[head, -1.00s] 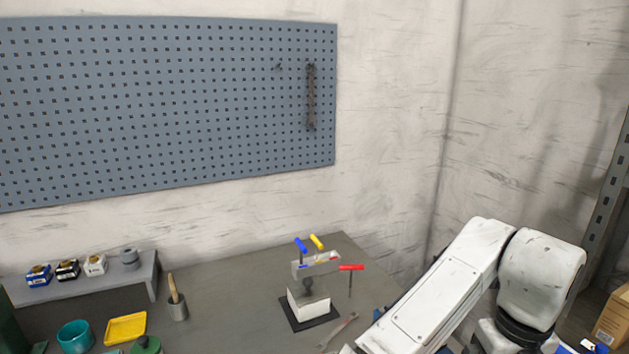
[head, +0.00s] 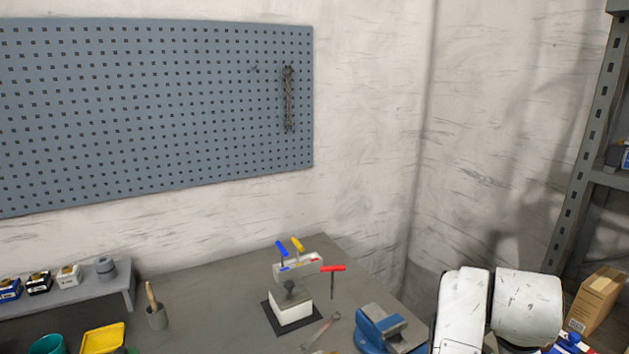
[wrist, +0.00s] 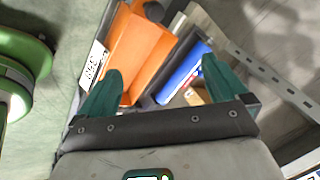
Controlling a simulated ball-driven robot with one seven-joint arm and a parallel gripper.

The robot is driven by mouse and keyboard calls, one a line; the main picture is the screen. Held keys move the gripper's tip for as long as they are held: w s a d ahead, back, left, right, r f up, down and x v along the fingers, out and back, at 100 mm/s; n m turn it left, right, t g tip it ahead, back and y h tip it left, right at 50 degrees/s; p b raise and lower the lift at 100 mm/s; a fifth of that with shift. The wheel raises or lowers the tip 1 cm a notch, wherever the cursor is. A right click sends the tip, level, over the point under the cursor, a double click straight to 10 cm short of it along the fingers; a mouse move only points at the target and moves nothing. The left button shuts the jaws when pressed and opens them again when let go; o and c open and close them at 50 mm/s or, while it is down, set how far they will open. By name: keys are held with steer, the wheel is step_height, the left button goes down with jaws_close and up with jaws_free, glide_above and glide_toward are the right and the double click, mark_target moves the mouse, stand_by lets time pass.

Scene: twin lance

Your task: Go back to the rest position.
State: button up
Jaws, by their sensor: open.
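My gripper (wrist: 158,88) shows in the wrist view with its two green fingers wide apart and nothing between them. It hangs in front of an orange surface (wrist: 138,50) and a blue item (wrist: 182,72), which lie beyond the fingers. In the head view my white arm is at the lower right, and the gripper itself is out of that view.
The grey workbench (head: 215,300) holds a blue vise (head: 385,330), a white block on a dark pad (head: 290,307) and a rack with coloured T-handles (head: 297,268). A metal shelf (head: 575,200) with a cardboard box (head: 597,300) stands at right. A green round object (wrist: 22,55) is left in the wrist view.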

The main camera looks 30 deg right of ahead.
steer(key=s+a+f+n+y, duration=0.2)
steer(key=s+a+f+n, duration=0.4)
steer(key=a+f+n, duration=0.4)
steer(key=s+a+f+n+y, duration=0.3)
steer(key=s+a+f+n, duration=0.4)
steer(key=n, duration=0.8)
steer(key=a+f, duration=0.3)
steer(key=f, duration=0.2)
steer(key=shift+s+a+n+g+y, duration=0.2)
steer(key=shift+s+n+g+y, duration=0.1)
steer(key=shift+n, duration=0.1)
steer(key=shift+w+d, duration=0.1)
steer(key=shift+c, duration=0.5)
